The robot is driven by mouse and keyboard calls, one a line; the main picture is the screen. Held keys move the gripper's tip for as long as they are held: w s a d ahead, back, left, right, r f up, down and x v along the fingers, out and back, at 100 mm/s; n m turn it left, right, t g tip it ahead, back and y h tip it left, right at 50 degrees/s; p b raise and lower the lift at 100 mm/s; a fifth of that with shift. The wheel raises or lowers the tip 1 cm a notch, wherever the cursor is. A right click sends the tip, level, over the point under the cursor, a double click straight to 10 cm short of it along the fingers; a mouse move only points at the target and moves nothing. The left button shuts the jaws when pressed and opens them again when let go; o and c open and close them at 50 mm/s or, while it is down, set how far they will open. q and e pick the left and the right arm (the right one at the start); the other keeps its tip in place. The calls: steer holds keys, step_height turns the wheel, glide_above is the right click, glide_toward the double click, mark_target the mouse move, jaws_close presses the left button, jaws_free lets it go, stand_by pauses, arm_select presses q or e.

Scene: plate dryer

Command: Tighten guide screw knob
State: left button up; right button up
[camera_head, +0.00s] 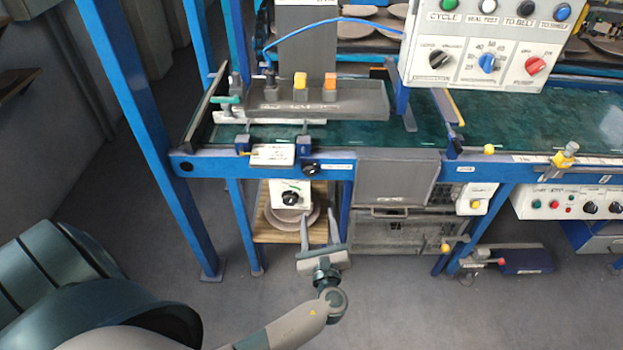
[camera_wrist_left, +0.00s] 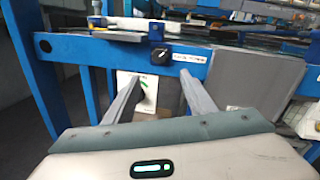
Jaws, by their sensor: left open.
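A black round knob (camera_head: 311,169), which looks like the guide screw knob, is on the front of the blue beam (camera_head: 400,166), left of a small white label. It also shows in the left wrist view (camera_wrist_left: 161,56), upper middle, a little beyond the fingertips and between their lines. My left gripper (camera_head: 319,220) is open and empty, its two grey fingers pointing at the machine from in front of and below the beam. The fingers also show in the left wrist view (camera_wrist_left: 160,80), apart from the knob. The label's text is too small to read surely. My right gripper is not in view.
Below the beam is a white box (camera_head: 281,188) with another black knob, above a shelf (camera_head: 268,236) with plates. A grey panel (camera_head: 396,178) hangs right of the knob. A blue post (camera_head: 141,110) stands left. The control panel (camera_head: 487,47) is upper right. Floor in front is clear.

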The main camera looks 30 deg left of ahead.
arm_select(q)
steer(key=p, duration=0.1)
glide_toward(310, 174)
steer(key=p+x, duration=0.1)
steer(key=x, duration=0.5)
steer(key=shift+w, duration=0.15)
steer(key=shift+w+a, duration=0.4)
steer(key=shift+w, duration=0.05)
steer(key=shift+w+a, duration=0.1)
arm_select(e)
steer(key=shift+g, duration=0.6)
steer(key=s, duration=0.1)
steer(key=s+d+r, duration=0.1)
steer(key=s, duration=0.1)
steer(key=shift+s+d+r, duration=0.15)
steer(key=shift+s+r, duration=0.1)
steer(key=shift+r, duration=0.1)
arm_select(q)
steer(key=c, duration=1.1)
steer(key=shift+o, duration=0.3)
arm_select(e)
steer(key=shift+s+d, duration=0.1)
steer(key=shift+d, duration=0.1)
